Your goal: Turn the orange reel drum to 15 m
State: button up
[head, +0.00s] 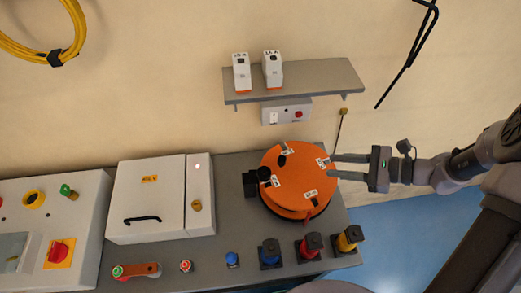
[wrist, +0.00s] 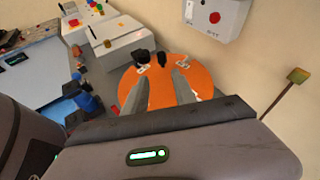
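The orange reel drum (head: 295,178) lies flat on the grey bench, with several small white tags and dark knobs around its top. A white tag (head: 322,162) sits at its right edge; the writing is too small to read. My gripper (head: 333,166) reaches in from the right with its two fingers apart, at the drum's right edge. In the wrist view the drum (wrist: 160,88) shows between and around the two fingers, with nothing held between them. I cannot tell whether the fingertips touch the drum.
A shelf (head: 310,82) above the bench carries two white devices. A white box (head: 287,111) with a red button is below it. A white cabinet (head: 150,198) stands left of the drum. Blue, red and yellow connectors (head: 311,246) line the bench front. A thin rod (head: 338,130) rises behind.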

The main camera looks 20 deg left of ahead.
aim_at(282, 158)
jog(key=shift+m, duration=0.7)
jog(key=b+x, duration=0.1)
jog(key=x, duration=0.7)
jog(key=b+x, duration=0.1)
jog(key=x, duration=0.8)
jog(key=shift+w+r+b, duration=0.15)
jog(key=shift+w+b, duration=0.05)
jog(key=shift+b, duration=0.2)
grip_shut()
